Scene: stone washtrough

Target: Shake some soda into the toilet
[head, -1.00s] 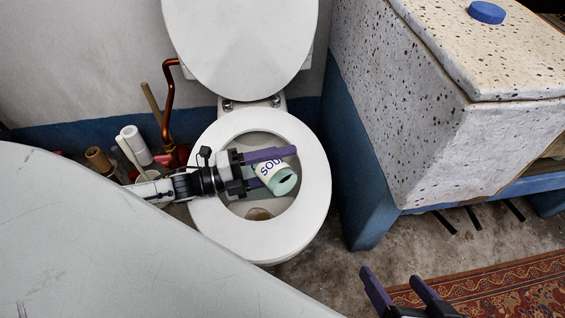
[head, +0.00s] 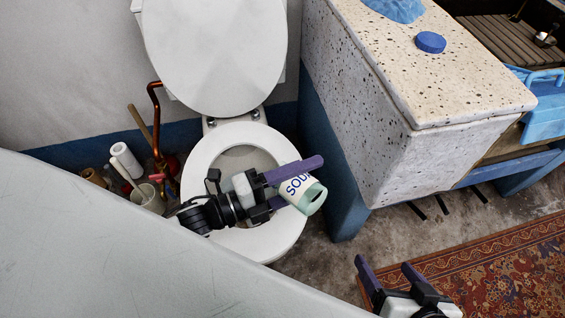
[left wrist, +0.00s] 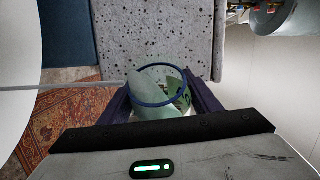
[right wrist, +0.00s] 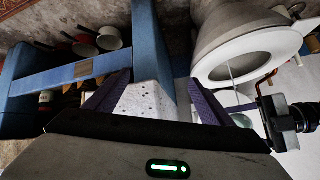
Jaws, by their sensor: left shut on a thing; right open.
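The soda container (head: 303,192), pale green with a white label reading "SOD", is in my left gripper (head: 300,182), shut around it. It lies tilted, its holed end facing down to the right. In the head view it overlaps the right rim of the toilet (head: 272,232); its height above cannot be told. The toilet lid (head: 215,50) is up, and my left gripper hides part of the bowl. In the left wrist view the container (left wrist: 172,88) sits between the fingers. My right gripper (head: 386,267) is open and empty at the bottom of the head view.
A speckled stone washtrough (head: 440,85) on a blue base stands right of the toilet, with a blue puck (head: 430,42) on top. A white cup (head: 148,198), a paper roll (head: 126,160) and a copper pipe (head: 158,130) are left. A red rug (head: 480,265) lies at lower right.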

